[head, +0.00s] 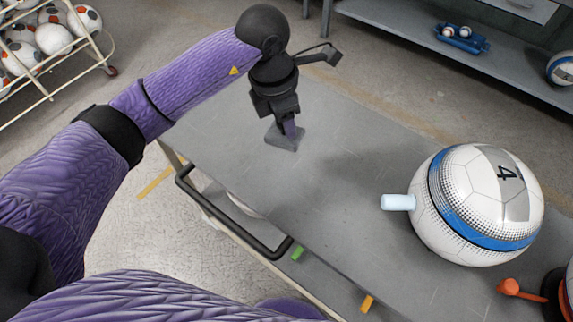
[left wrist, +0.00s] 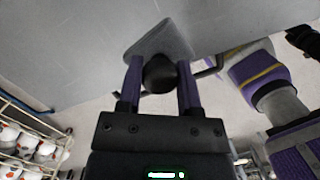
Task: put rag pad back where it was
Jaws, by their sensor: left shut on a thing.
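The rag pad (head: 284,138) is a small grey pad at the far left part of the grey cart top. My left gripper (head: 289,127) points down over it and is shut on it. In the left wrist view the pad (left wrist: 165,38) shows as a grey slab just past the fingertips (left wrist: 160,78), with a dark round knob (left wrist: 159,73) between the two fingers. The pad is at or very close to the cart top; I cannot tell whether it touches. My right gripper is in neither view.
An orange piece (head: 510,288) is at the lower right. A black handle bar (head: 232,218) runs along the near edge. The middle of the top is clear.

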